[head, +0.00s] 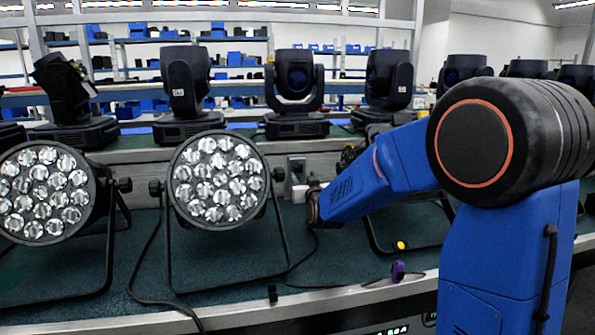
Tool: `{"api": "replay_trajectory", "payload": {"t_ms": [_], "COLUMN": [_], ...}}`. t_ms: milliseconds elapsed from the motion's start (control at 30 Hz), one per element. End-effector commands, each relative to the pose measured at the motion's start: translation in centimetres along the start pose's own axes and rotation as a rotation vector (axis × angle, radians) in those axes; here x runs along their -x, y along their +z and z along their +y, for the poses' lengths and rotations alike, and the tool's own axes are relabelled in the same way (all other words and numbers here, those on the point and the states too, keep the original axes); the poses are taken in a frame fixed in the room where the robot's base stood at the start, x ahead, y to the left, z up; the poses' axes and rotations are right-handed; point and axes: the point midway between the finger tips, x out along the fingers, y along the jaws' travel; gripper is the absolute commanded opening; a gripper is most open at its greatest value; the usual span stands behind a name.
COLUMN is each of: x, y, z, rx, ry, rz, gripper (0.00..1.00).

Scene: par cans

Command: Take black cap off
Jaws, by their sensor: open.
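My gripper (311,203), at the end of my blue arm, is small and dark in the middle of the head view. It is open, pointing left and away from me over the dark green bench, beside a par can. A small black piece (272,294), perhaps the black cap, stands on the front edge of the bench, well below and left of my gripper and apart from it. It is too small to tell what it sits on. My arm hides part of the bench behind it.
Two par cans with clear round lenses, one in the middle (218,180) and one at left (45,194), stand on black brackets. A yellow piece (400,245) and a purple piece (397,271) are at the right front. A black cable (143,270) crosses the bench. Moving-head lights (295,90) line the back.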

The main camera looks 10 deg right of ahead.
Motion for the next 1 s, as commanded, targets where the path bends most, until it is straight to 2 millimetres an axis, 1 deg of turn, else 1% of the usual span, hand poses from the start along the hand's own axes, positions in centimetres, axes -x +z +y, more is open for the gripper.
{"api": "replay_trajectory", "payload": {"t_ms": [100, 300, 500, 700, 1000], "x": [-1.5, -3.7, -5.1, -5.5, -5.5], "y": [0.1, 0.0, 0.0, 0.0, 0.0], "z": [0.0, 0.1, 0.1, 0.0, 0.0], "rx": [0.0, 0.0, 0.0, 0.0, 0.0], "ry": [0.0, 0.001, 0.001, 0.0, 0.0], "rz": [-0.001, 0.0, 0.001, 0.0, 0.0], "gripper": [0.47, 0.47, 0.47, 0.47, 0.47]}}
